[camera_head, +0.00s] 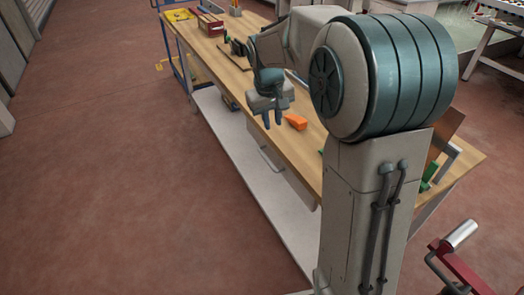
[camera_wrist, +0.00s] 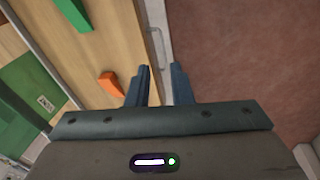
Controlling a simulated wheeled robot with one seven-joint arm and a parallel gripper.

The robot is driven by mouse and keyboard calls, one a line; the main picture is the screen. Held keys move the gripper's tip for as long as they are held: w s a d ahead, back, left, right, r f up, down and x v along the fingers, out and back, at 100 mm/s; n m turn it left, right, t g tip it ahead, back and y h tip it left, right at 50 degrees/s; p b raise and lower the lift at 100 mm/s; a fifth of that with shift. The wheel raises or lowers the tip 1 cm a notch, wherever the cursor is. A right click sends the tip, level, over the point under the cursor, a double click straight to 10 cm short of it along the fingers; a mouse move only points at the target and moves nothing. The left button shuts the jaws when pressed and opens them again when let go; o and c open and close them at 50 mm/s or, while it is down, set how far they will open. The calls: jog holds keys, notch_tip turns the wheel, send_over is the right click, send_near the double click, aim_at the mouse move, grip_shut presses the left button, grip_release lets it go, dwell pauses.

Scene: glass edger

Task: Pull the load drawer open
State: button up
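The load drawer (camera_head: 291,187) is a pale grey front under the near side of the wooden workbench, partly hidden by my arm. A slim pale bar handle (camera_head: 270,162) sits on it. In the wrist view, the handle (camera_wrist: 158,45) runs along the bench edge, just beyond my fingertips and roughly in line with the gap between them. My gripper (camera_head: 273,121) points down near the bench edge. In the wrist view, my gripper (camera_wrist: 161,68) has its two dark fingers apart with nothing held between them.
The wooden benchtop (camera_head: 237,84) carries an orange wedge-shaped object (camera_head: 296,122) close to my gripper. A green block (camera_wrist: 74,14) and a green mat (camera_wrist: 28,95) show in the wrist view. A pale lower shelf (camera_head: 250,175) runs below. The reddish floor (camera_head: 120,170) on the left is clear.

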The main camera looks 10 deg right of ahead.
jog(key=n+g+b, duration=0.1)
jog(key=b, duration=0.2)
send_near(267, 159)
jog(key=shift+h, duration=0.3)
jog(key=f, duration=0.7)
jog(key=shift+w+d+f+p, duration=0.15)
jog(key=shift+d+f+p, duration=0.15)
jog(key=shift+f+p, duration=0.1)
grip_shut()
